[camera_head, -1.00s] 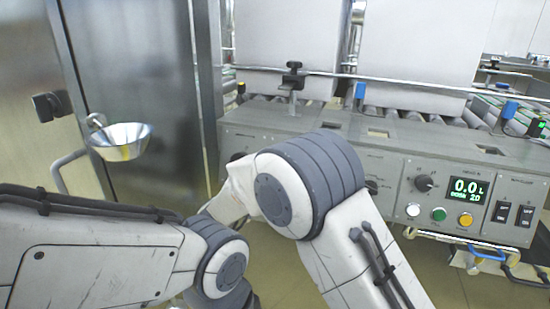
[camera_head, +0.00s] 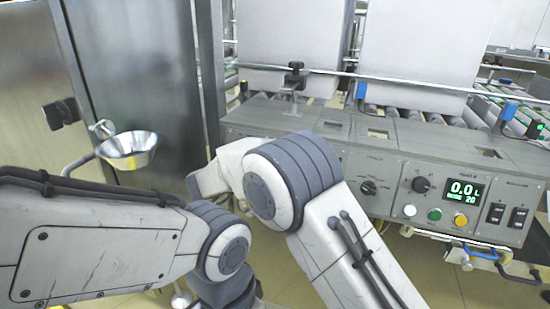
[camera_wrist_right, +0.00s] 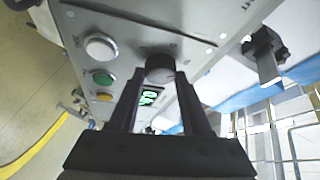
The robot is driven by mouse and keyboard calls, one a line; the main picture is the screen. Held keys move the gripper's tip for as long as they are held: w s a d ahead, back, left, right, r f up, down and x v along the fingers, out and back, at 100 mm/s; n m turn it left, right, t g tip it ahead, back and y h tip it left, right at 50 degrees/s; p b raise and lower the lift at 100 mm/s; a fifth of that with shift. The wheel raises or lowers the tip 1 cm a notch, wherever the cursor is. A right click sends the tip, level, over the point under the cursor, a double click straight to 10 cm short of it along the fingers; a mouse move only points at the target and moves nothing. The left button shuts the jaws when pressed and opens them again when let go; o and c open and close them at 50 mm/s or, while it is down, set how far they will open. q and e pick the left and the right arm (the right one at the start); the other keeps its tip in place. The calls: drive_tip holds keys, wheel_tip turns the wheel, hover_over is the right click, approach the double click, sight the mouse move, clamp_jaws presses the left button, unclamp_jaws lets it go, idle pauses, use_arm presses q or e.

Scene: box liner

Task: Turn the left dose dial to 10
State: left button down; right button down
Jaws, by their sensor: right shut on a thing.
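In the right wrist view, my right gripper (camera_wrist_right: 160,78) has its two dark fingers closed on a dark round knob (camera_wrist_right: 159,67) on a grey panel, seen end-on. Its pointer and scale cannot be read here. A green-lit display (camera_wrist_right: 148,97) shows partly between the fingers, its figures unreadable. In the head view, my arm covers the left part of the control panel, so the right gripper and that knob are hidden there. My left gripper is outside the views; only its arm shows at lower left.
The head view shows a middle dial (camera_head: 368,187), a right dial (camera_head: 421,184) and a display (camera_head: 465,191) reading 0.0 L, dose 20. White (camera_wrist_right: 101,46), green (camera_wrist_right: 102,78) and yellow (camera_wrist_right: 104,97) buttons lie beside the gripper. A metal funnel (camera_head: 128,148) stands left.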

drive_tip(key=shift+w+a+r, duration=0.1)
drive_tip(key=shift+a+r, duration=0.05)
drive_tip(key=shift+a, duration=0.15)
drive_tip(key=shift+c, duration=1.8)
unclamp_jaws()
drive_tip(key=shift+d, duration=0.1)
drive_tip(key=shift+d, duration=0.1)
drive_tip(key=s+d+r+p, duration=0.6)
drive_tip(key=d+r+p, duration=0.1)
drive_tip(key=d+r, duration=0.3)
drive_tip(key=shift+r, duration=0.5)
drive_tip(key=shift+a, duration=0.1)
